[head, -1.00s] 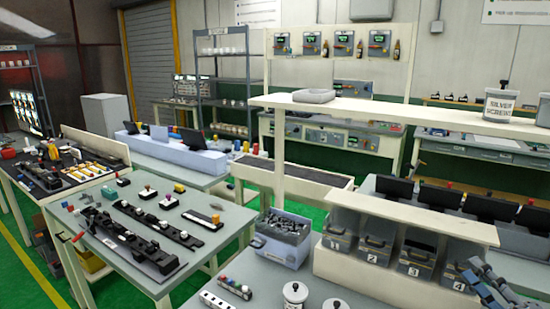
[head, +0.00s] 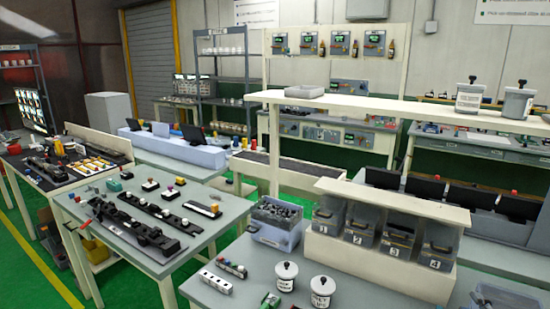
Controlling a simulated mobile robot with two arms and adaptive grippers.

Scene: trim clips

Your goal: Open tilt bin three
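Tilt bin three (head: 397,243) is a grey bin with a dark handle and a white "3" label. It sits in a cream rack (head: 380,275) on the front bench, between bin two (head: 360,229) and bin four (head: 436,250). Bin one (head: 328,215) is at the left end. All of the bin fronts look upright and shut, though the detail is small. Neither of my grippers can be made out in the head view.
Left of the rack stands a grey-blue crate (head: 280,232) of dark parts. Two white lidded jars (head: 286,276) and a white block with sockets (head: 215,282) are on the bench in front. A cream shelf (head: 400,108) runs above the rack.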

